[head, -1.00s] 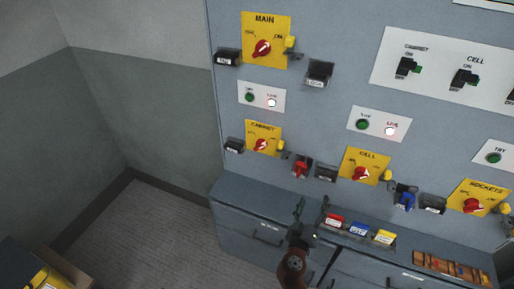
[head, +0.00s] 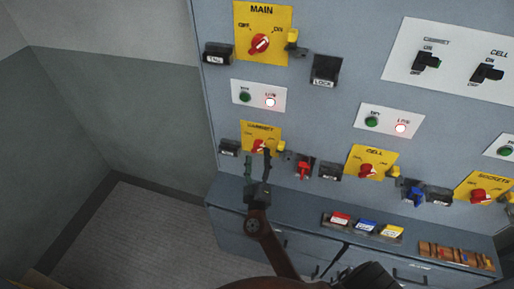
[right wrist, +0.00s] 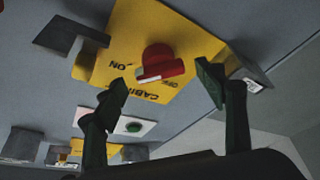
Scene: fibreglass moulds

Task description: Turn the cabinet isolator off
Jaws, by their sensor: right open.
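The cabinet isolator is a yellow plate (head: 249,130) with a red rotary knob (head: 259,146), low on the left of the grey panel. In the right wrist view its plate (right wrist: 118,38) appears upside down, with the red knob (right wrist: 162,60) between and beyond my fingertips. The knob's exact setting is hard to tell, as my fingers partly cover it in the head view. My right gripper (head: 257,159) is open in front of the knob, one finger to each side; in the right wrist view the fingers (right wrist: 163,85) look clear of it. My left gripper is not in view.
The main isolator (head: 262,20) is above, the cell isolator (head: 384,158) to the right. A red padlock (head: 303,169) hangs close by on the right and a black holder (head: 228,147) sits on the left. A cabinet ledge (head: 290,207) juts out below. A live lamp (head: 270,102) glows above.

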